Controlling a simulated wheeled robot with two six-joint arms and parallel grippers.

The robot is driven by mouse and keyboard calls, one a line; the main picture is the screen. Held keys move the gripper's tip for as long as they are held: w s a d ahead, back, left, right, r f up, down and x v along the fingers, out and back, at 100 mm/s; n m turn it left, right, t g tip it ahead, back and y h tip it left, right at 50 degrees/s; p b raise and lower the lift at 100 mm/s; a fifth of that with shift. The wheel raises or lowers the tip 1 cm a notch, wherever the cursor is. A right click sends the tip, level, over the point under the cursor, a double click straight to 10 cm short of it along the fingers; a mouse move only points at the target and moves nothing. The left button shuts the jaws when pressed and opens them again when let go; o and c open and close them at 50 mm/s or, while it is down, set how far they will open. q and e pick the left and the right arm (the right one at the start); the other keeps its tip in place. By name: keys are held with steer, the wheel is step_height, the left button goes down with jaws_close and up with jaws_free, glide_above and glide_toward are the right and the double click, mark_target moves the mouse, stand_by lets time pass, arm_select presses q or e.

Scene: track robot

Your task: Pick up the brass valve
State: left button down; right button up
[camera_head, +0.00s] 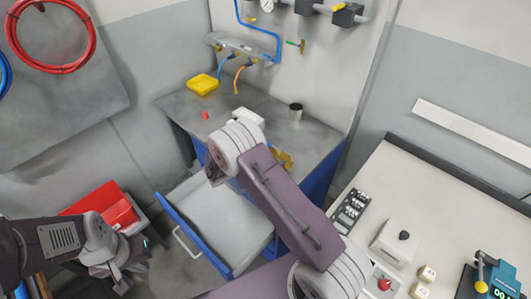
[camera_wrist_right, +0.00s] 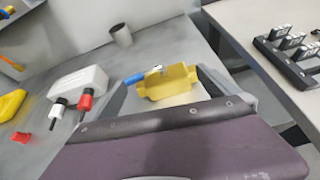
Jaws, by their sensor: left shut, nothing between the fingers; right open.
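The brass valve (camera_wrist_right: 168,84), a yellow body with a blue handle, lies on the grey workbench (camera_head: 330,125). In the head view, only part of the valve (camera_head: 283,159) shows beside my right arm, which hides the rest. My right gripper (camera_wrist_right: 163,77) is open, with its two grey fingers on either side of the valve in the right wrist view. I cannot tell whether they touch it. In the head view, my right gripper is mostly hidden behind its arm. My left gripper (camera_head: 118,272) is shut and empty at the lower left, far from the valve.
A white box (camera_wrist_right: 80,84) with black and red plugs, a grey cup (camera_head: 295,111), a yellow tray (camera_head: 203,84) and a small red piece (camera_head: 205,115) are on the workbench. An open blue-fronted drawer (camera_head: 190,232) juts out below. A red bin (camera_head: 100,205) stands left.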

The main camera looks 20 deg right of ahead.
mark_target(279, 156)
steer(key=shift+s+a+f+n+p, duration=0.5)
steer(key=shift+s+a+f+p, duration=0.1)
steer(key=shift+s+f, duration=0.15)
steer(key=shift+a+f, duration=0.15)
steer(key=shift+a, duration=0.05)
steer(key=shift+w, duration=0.15)
steer(key=p+x, duration=0.1)
steer(key=x, duration=0.2)
steer(key=shift+d+f, duration=0.15)
steer(key=shift+d, duration=0.2)
steer(key=shift+w+d+f, duration=0.15)
steer(key=p+x, duration=0.2)
steer(key=x, duration=0.2)
steer(key=shift+w+d+f, duration=0.2)
steer(key=shift+d+f, duration=0.15)
steer(key=shift+a, duration=0.15)
steer(key=c, duration=1.2)
steer(key=shift+r, duration=0.1)
steer(key=c, duration=0.5)
